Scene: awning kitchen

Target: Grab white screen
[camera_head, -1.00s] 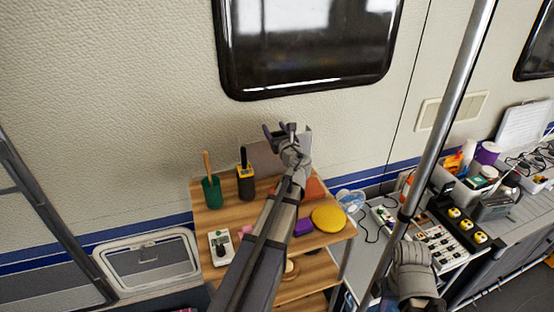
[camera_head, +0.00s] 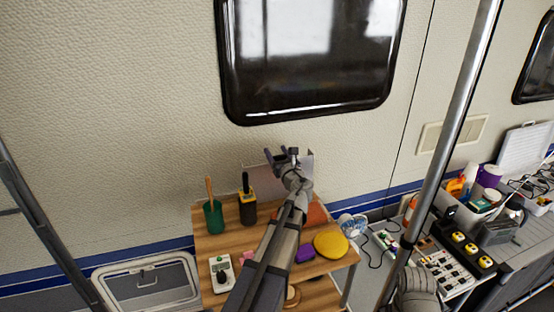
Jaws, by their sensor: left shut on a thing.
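The white screen (camera_head: 308,163) is a pale flat panel standing at the back of the wooden shelf's top, near the wall. My left gripper (camera_head: 282,157) is at its upper edge and shut on it. The gripper and wrist cover the panel's middle, so only parts to the left and right show. Whether its lower edge touches the shelf is hidden. Part of my right arm shows at the lower right, but its gripper is not visible.
The wooden shelf (camera_head: 208,248) also bears a green pot (camera_head: 213,218), a dark yellow-topped holder (camera_head: 248,210), a white device (camera_head: 222,275) and a yellow disc (camera_head: 330,244). A metal pole (camera_head: 445,130) stands right. A cluttered counter lies beyond.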

